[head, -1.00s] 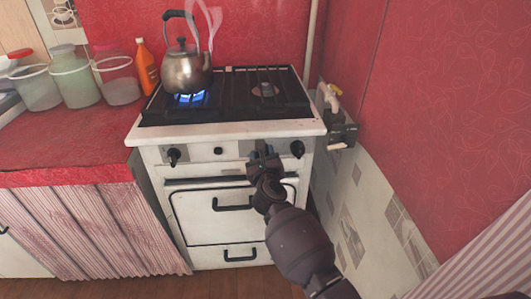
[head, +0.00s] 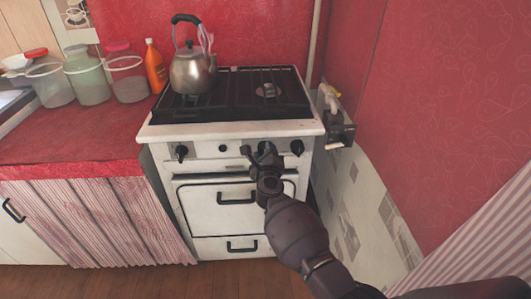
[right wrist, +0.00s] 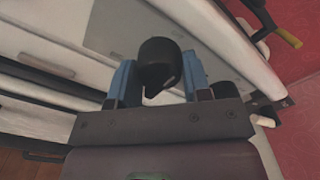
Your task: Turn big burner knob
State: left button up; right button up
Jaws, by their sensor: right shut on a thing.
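A white stove (head: 205,190) has black knobs along its front panel. My right gripper (head: 264,150) is at the panel, just left of the rightmost knob (head: 297,147). In the right wrist view, a black burner knob (right wrist: 158,65) sits between the blue fingers of my right gripper (right wrist: 158,85), which are shut on it. In the head view the gripper largely hides this knob. A further black knob (head: 181,152) is at the left of the panel. No flame shows under the kettle (head: 193,72). My left gripper is not in view.
The kettle stands on the back left of the black hob (head: 235,98). An orange bottle (head: 155,66) and several jars stand on the red counter (head: 70,140) at left.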

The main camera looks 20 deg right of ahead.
jog(key=o, duration=0.9)
jog(key=shift+c, duration=0.2)
jog(key=shift+o, duration=0.3)
